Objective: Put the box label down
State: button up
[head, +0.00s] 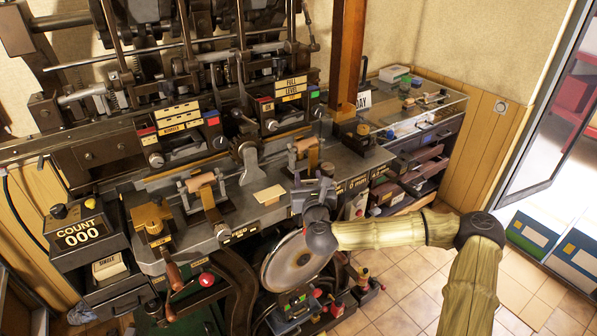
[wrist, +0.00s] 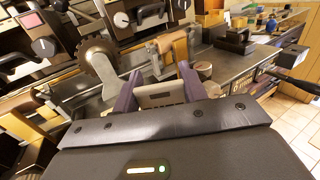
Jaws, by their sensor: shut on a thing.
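My gripper (head: 314,190) is over the front part of the machine's grey bench, right of a blank cream card (head: 268,195) lying there. In the wrist view the two purple fingers of my gripper (wrist: 158,76) stand on either side of a small pale piece with dark marks, which I take to be the box label (wrist: 160,98). The fingers are shut on it. Its lower part is hidden by the gripper body. In the head view the gripper hides the held piece. I cannot tell whether it touches the bench.
A toothed wheel (wrist: 101,68) and a wooden-topped roller (wrist: 172,46) stand close ahead of the fingers. A counter box (head: 80,236) is at the left. A large round disc (head: 297,262) is below the bench edge. A glass-topped cabinet (head: 425,105) stands behind right.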

jog(key=s+d+f+h, duration=0.1)
jog(key=s+d+f, duration=0.3)
jog(key=f, duration=0.4)
jog(key=s+d+f+m, duration=0.1)
jog(key=s+d+f, duration=0.3)
jog(key=f, duration=0.4)
jog(key=s+d+f+h, duration=0.1)
jog(key=s+d+f, duration=0.3)
jog(key=f, duration=0.4)
jog(key=shift+s+d+f+m+h, duration=0.2)
jog(key=shift+s+d+m+h, duration=0.1)
jog(key=shift+d, duration=0.55)
